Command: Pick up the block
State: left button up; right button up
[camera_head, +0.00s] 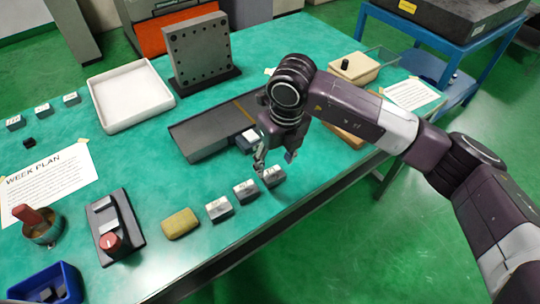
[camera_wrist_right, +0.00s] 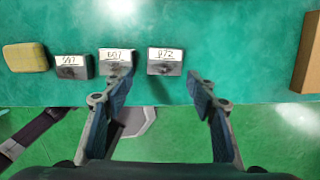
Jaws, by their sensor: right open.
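Three grey metal blocks with white labels stand in a row near the front edge of the green table: the left block (camera_head: 219,209), the middle block (camera_head: 246,191) and the right block (camera_head: 272,177). The right wrist view shows them as left (camera_wrist_right: 73,68), middle (camera_wrist_right: 116,63) and right (camera_wrist_right: 165,63); the right label seems to read 072. My right gripper (camera_head: 275,158) is open and empty above the right block. In the right wrist view its fingertips (camera_wrist_right: 161,82) are spread, with the right block between them, beyond the tips. My left gripper is not in view.
A yellow-brown sponge (camera_head: 180,223) lies left of the row. A dark flat plate (camera_head: 212,130) lies behind it, with another labelled block (camera_head: 247,140) at its right end. A brown wooden piece (camera_wrist_right: 307,58) is to the right. A white tray (camera_head: 101,115) stands farther back.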

aim_at(273, 174)
jog(key=shift+w+d, duration=0.2)
jog(key=shift+d, duration=0.1)
notch_tip(273, 174, down, 3)
jog(key=shift+w+a+f+p, duration=0.1)
jog(key=shift+a+f+p, duration=0.05)
jog(key=shift+p, duration=0.65)
jog(key=f, duration=0.2)
jog(key=w+f, duration=0.1)
jog(key=shift+a+f+p, duration=0.3)
jog(key=shift+p, duration=0.05)
jog(key=c, duration=1)
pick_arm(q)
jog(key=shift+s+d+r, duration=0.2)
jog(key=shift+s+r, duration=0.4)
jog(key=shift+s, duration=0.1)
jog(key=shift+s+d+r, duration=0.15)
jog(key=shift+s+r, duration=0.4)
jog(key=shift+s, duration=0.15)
pick_arm(e)
jog(key=shift+r, duration=0.1)
grip_shut()
